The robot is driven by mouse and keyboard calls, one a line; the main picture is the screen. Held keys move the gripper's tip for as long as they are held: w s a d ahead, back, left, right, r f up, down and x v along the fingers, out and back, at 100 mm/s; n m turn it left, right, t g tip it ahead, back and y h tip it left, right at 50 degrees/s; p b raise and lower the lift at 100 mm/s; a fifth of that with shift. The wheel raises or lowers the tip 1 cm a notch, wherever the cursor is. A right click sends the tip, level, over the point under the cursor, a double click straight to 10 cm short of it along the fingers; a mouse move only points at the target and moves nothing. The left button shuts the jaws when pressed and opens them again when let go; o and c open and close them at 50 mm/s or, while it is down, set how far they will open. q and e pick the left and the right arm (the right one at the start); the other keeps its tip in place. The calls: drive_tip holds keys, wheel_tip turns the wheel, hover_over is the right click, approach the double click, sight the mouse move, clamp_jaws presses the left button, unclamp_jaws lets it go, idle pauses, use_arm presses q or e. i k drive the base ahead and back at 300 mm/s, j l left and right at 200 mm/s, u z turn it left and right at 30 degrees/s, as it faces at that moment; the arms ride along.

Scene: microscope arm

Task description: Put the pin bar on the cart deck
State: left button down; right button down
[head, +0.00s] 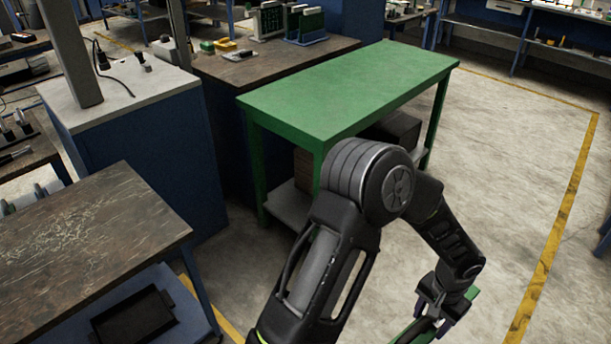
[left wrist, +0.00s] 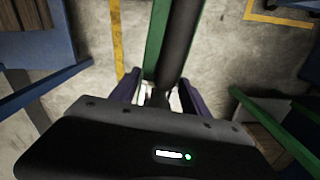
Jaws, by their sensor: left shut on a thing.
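My left gripper (head: 437,310) is low at the bottom right of the head view, above the floor and in front of the green table. It is shut on a long bar, which I take for the pin bar. In the left wrist view the bar shows a green strip (left wrist: 157,42) beside a dark round length (left wrist: 181,42), running away from between the fingers (left wrist: 158,98). In the head view a green piece (head: 416,331) shows at the gripper, partly hidden by it. I cannot make out a cart deck for certain. My right gripper is not in view.
A green table (head: 350,88) with a bare top and a lower shelf stands behind my left arm. A worn dark bench (head: 90,235) is at the left, with a black tray (head: 133,316) below it. A grey-topped blue cabinet (head: 150,92) stands behind. Floor at right is clear.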

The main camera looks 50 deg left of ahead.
sight(52, 251)
drive_tip(key=u, duration=2.1)
